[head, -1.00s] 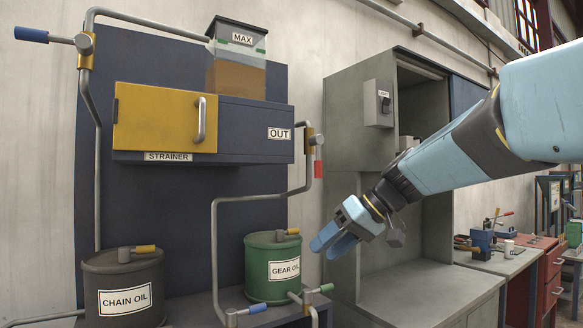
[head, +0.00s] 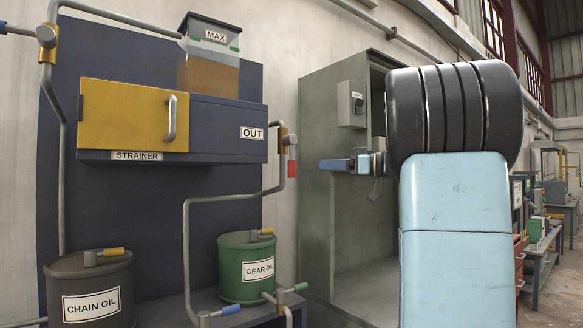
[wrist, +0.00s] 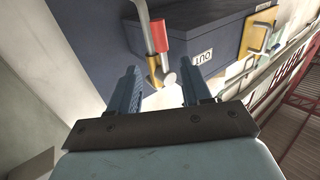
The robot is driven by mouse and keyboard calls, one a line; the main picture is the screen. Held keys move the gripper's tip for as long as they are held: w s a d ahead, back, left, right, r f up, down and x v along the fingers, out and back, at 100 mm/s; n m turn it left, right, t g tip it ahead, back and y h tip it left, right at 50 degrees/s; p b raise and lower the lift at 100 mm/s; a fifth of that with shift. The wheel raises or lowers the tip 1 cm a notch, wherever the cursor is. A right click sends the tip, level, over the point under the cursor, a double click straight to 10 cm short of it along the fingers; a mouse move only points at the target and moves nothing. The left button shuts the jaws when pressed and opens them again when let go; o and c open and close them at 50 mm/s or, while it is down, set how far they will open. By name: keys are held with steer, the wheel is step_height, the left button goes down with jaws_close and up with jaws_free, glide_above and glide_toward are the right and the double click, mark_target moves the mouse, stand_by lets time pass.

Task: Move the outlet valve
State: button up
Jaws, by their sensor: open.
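The outlet valve (head: 283,141) sits on the pipe at the right end of the strainer box, beside the OUT label (head: 253,133). It has a brass body and a red handle (head: 292,168) that hangs down. In the wrist view the red handle (wrist: 160,36) and the brass body lie just beyond my fingertips, roughly between them in the picture. My gripper (head: 324,164) is to the right of the valve at about the height of the red handle, pointing left. In the wrist view my gripper (wrist: 160,82) is open, with nothing between its two blue fingers.
The strainer box has a yellow door (head: 130,115) with a handle (head: 170,118), below an oil tank (head: 210,75). A bent pipe (head: 187,250) runs down beside the green gear oil drum (head: 232,285). A grey cabinet (head: 317,215) stands behind my gripper.

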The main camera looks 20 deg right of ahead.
mark_target(291, 173)
steer(key=x, duration=1.1)
steer(key=shift+w+a, duration=0.25)
steer(key=shift+c, duration=0.3)
jaws_close()
